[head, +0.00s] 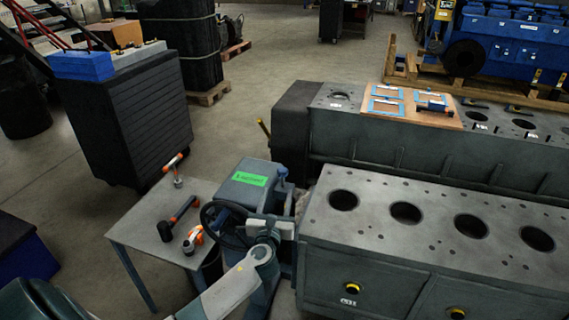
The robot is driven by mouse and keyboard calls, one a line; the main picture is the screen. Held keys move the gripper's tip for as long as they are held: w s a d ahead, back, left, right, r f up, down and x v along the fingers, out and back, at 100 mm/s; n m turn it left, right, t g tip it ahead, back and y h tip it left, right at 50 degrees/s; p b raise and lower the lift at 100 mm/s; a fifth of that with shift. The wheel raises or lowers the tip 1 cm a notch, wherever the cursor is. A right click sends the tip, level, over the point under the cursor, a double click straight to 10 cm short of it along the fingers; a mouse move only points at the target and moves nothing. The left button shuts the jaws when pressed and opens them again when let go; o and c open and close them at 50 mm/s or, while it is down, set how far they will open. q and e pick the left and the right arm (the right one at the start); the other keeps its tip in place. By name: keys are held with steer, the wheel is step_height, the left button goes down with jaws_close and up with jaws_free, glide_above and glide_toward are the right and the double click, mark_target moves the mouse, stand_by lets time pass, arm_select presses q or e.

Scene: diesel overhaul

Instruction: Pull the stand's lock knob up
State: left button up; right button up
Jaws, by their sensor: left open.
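The stand's blue-grey gearbox housing (255,180) with a green label stands at the end of the grey engine block (430,210). A small knob-like part (282,173) sticks up at the housing's right corner; it looks like the lock knob, but its height setting is too small to tell. A black handwheel (207,217) is on the near side of the housing. My left gripper (272,221) is open just in front of the housing, right of the handwheel and below the knob, apart from it. Its fingertips are hard to make out. My right gripper is out of view.
A small grey table (143,222) left of the stand holds a hammer (177,218) and other orange-handled tools. A second block (400,145) stands behind, with a wooden board (409,106) on it. A dark drawer cabinet (135,115) is at back left. Floor between is free.

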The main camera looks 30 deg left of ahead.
mark_target(283, 168)
arm_select(q)
steer(key=x, duration=1.5)
steer(key=shift+w+a+f+p, duration=0.1)
steer(key=shift+w+f+p, duration=0.1)
steer(key=shift+w+p, duration=0.1)
steer(key=shift+x, duration=1)
